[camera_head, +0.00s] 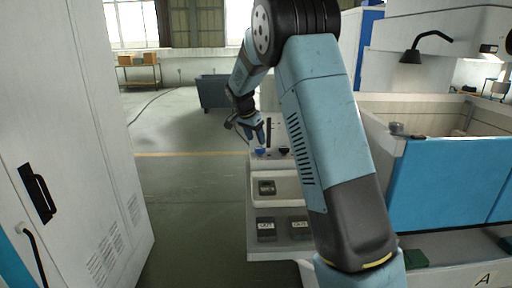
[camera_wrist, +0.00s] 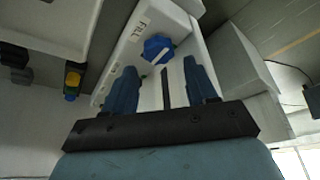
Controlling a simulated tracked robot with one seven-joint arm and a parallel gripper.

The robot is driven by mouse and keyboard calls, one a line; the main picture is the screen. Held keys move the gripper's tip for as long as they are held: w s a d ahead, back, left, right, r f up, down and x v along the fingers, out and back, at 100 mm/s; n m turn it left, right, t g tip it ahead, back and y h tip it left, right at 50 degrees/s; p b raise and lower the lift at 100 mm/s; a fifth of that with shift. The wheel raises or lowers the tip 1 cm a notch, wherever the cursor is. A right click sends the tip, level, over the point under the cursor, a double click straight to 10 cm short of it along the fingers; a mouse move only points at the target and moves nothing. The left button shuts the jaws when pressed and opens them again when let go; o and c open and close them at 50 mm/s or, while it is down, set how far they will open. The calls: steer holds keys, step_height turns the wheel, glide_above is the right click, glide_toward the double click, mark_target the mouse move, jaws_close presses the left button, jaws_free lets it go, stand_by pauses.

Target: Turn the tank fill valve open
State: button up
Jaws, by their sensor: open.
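The tank fill valve shows in the wrist view as a blue round knob (camera_wrist: 157,48) with a pale diagonal bar. It sits on a white panel (camera_wrist: 150,95) beside a label reading FILL. My gripper (camera_wrist: 160,68) is open, its two blue fingers spread to either side below the knob in the picture. The knob looks just beyond the fingertips; nothing is between them that I can tell is held. In the head view my gripper (camera_head: 254,132) hangs just above a blue knob (camera_head: 260,152) on the white console. Contact cannot be told.
A black knob (camera_head: 284,151) sits right of the blue one. A blue-and-white machine tank (camera_head: 450,180) stands at right, a white cabinet (camera_head: 75,140) at left. The floor (camera_head: 190,190) between cabinet and console is clear. A yellow-and-blue fitting (camera_wrist: 72,82) shows in the wrist view.

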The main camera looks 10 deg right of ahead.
mark_target(259, 148)
steer(key=shift+x, duration=2.6)
